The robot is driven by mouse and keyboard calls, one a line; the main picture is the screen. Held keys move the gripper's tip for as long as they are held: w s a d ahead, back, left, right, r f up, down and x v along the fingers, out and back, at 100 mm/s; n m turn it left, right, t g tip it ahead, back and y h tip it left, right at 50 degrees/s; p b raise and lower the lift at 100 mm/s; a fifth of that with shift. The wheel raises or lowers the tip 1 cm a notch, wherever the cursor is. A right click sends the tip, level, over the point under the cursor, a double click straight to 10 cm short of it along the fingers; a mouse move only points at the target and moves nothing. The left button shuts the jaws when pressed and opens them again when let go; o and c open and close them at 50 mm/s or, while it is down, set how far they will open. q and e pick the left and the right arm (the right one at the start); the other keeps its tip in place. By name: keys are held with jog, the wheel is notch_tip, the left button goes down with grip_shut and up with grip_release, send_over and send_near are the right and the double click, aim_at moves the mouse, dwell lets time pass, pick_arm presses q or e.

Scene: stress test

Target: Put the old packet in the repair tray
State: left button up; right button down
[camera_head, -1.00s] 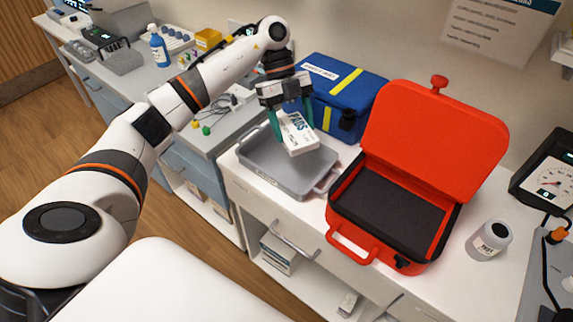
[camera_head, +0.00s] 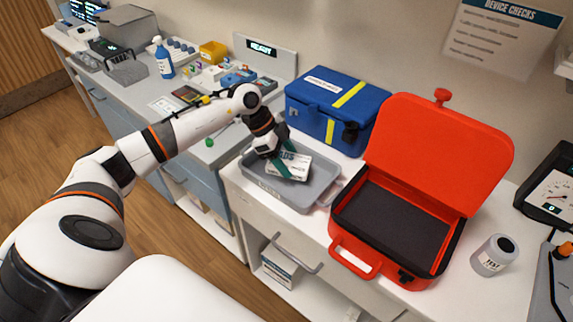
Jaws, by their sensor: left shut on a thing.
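My left gripper (camera_head: 284,160) is shut on the white packet (camera_head: 298,167), which has "PADS" lettering. Its green fingers lie across the packet and hide part of it. The gripper holds the packet low, within the outline of the grey tray (camera_head: 312,197). I cannot tell whether the packet touches the tray floor. The tray stands on the white counter, left of the red case. My right gripper is not in view.
The open red case (camera_head: 431,148) with an empty black-lined base stands right of the tray. A blue box (camera_head: 318,110) stands behind the tray. Small items crowd the left counter.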

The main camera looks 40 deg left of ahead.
pick_arm(q)
notch_tip(320, 180, down, 3)
jog(key=shift+f, duration=0.1)
jog(key=o, duration=1)
jog(key=b+v, duration=0.1)
jog(key=v, duration=1.1)
jog(key=shift+d, duration=0.1)
